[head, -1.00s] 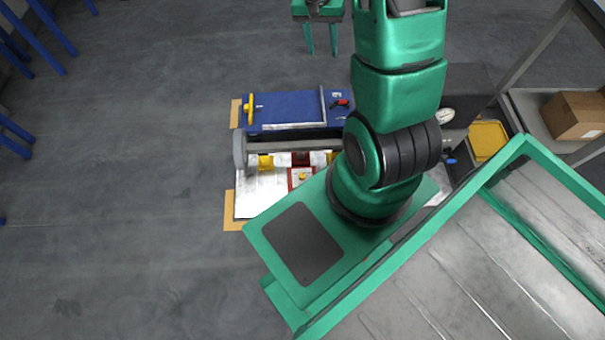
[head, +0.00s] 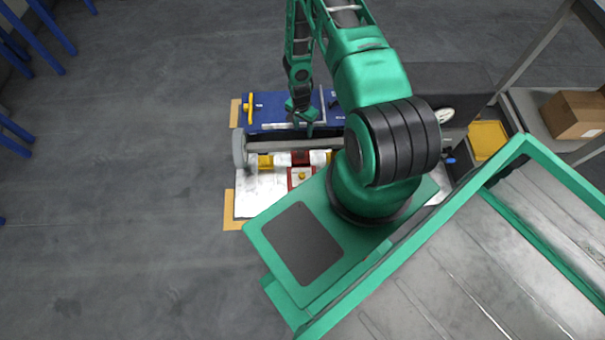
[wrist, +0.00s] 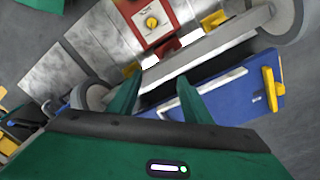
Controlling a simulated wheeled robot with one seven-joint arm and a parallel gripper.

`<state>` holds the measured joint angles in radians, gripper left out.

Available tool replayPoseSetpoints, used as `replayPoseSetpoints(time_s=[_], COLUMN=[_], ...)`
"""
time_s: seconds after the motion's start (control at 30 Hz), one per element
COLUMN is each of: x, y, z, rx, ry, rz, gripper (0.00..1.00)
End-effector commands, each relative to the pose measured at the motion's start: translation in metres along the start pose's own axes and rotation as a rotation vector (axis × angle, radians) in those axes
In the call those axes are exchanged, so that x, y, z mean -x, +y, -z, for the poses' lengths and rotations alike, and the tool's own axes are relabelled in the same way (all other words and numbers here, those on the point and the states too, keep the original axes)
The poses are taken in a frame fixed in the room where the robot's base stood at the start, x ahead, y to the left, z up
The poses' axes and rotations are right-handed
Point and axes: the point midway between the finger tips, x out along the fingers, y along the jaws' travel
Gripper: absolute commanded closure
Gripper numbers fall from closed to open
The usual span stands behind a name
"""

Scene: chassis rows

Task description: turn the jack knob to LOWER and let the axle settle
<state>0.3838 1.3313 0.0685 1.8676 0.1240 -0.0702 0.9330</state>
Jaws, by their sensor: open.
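The jack knob (head: 301,176) is a small yellow knob on a white-faced panel with a red frame. It also shows in the wrist view (wrist: 151,22), near the top; its label is too small to read. The grey axle (head: 290,145) lies across the fixture with a wheel (head: 240,152) at its left end. The wrist view shows the axle (wrist: 215,42) between my fingers and the knob. Yellow supports (head: 265,162) and a red block sit beside the axle. My gripper (head: 303,127) is open and empty, pointing down near the axle, apart from the knob.
A blue panel (head: 265,108) with a yellow handle (head: 250,108) lies behind the axle. A yellow bin (head: 488,140) and a cardboard box (head: 575,115) are at the right.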

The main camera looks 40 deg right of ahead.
Motion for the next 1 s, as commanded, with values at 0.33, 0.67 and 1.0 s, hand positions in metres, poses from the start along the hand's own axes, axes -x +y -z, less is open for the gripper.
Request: replayPoseSetpoints(time_s=[0.33,0.67,1.0], x=[-0.120,-0.151,-0.204], y=[0.036,0.044,0.042], z=[-0.064,-0.080,-0.082], rx=[-0.161,-0.200,-0.198], ry=[-0.046,-0.054,-0.054], rz=[0.024,0.031,0.030], gripper=[0.55,0.55,0.55])
